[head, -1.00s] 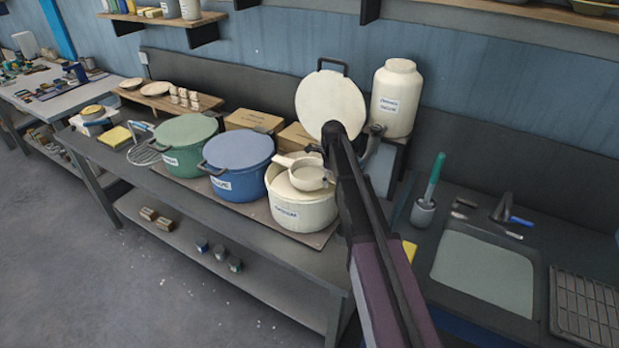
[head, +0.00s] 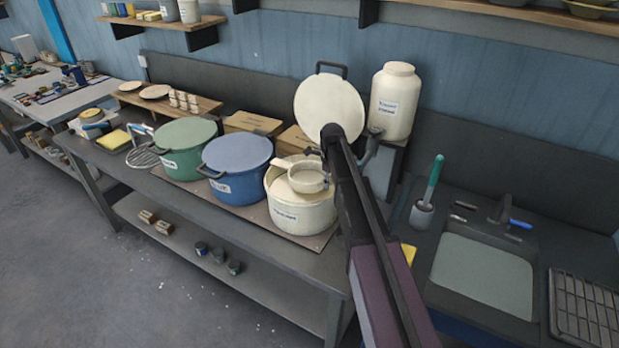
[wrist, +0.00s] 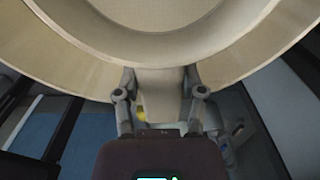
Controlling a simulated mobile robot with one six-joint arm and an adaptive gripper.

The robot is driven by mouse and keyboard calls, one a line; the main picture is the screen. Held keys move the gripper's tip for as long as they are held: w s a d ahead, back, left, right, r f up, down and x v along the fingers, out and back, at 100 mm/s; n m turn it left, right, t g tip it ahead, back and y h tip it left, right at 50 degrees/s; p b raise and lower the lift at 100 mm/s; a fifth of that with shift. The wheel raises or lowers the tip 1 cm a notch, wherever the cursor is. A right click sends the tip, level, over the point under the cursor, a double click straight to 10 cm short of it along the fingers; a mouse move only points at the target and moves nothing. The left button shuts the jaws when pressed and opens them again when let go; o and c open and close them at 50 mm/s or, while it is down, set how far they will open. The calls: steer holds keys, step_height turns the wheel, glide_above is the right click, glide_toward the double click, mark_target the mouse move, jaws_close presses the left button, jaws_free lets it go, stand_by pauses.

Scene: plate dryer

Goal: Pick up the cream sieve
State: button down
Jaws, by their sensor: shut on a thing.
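The cream sieve (head: 308,182) is round with a short handle sticking out to the upper left. In the head view it sits at the top of the cream pot (head: 301,215); whether it touches the pot is unclear. My gripper (head: 316,153) is at the sieve's far right side, partly hidden by my arm. In the wrist view my gripper (wrist: 162,100) has its two fingers on either side of a cream tab below the round rim, and is shut on it. The sieve's inside (wrist: 145,14) shows at the top there.
A blue pot (head: 237,180) and a green pot (head: 185,150) stand left of the cream pot. A round cream lid (head: 330,100) stands upright behind. A white jar (head: 396,92) is at the back right, and a sink (head: 482,275) lies to the right.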

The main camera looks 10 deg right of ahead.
steer(key=shift+r, duration=0.1)
step_height(320, 180, up, 10)
steer(key=p, duration=1)
stand_by(0.9)
